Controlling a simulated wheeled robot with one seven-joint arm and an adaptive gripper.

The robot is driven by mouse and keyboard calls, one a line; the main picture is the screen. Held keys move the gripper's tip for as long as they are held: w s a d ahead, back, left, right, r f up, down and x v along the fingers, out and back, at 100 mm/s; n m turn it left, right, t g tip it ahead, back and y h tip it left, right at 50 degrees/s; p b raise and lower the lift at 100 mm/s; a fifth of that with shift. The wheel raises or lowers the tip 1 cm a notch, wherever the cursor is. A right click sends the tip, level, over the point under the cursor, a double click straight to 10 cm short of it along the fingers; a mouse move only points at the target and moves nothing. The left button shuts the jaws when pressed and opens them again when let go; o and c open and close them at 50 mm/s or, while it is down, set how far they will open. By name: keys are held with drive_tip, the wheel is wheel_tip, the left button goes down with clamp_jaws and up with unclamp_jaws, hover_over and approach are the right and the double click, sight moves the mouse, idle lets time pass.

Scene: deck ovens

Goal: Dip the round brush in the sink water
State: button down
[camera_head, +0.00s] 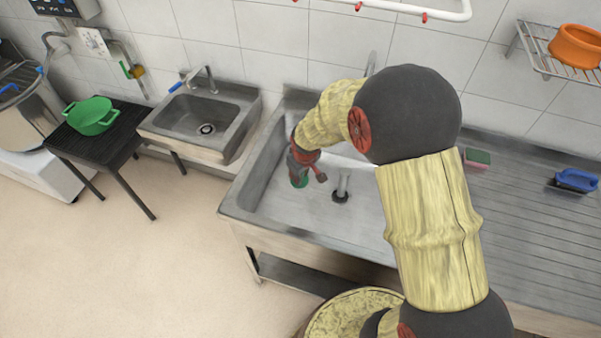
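The large steel sink (233,203) fills the middle of the view, with a pale grey surface inside that looks like water. My gripper (301,170) points down inside its left part. A small round green thing (298,181), which looks like the round brush, sits at my fingertips, and the gripper appears shut on it. Its handle is hidden by the gripper. It is low in the basin, at or near the water surface; I cannot tell whether it touches. A standing pipe (342,187) with a dark base is just right of my gripper.
A ribbed drainboard (530,235) on the right holds a blue brush (577,180) and a green-and-pink sponge (478,158). A small hand sink (205,112) and a green pot (90,115) on a dark stand are at left. An orange pot (575,46) sits on a wall rack.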

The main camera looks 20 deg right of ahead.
wheel_tip(320, 180, down, 11)
drive_tip(key=b, duration=0.6)
drive_tip(key=shift+r+b, duration=0.15)
drive_tip(key=shift+b, duration=0.15)
idle(0.5)
drive_tip(key=shift+r+p, duration=5.8)
drive_tip(key=shift+r, duration=2.95)
drive_tip(key=shift+r+p, duration=1.25)
drive_tip(key=shift+r, duration=0.8)
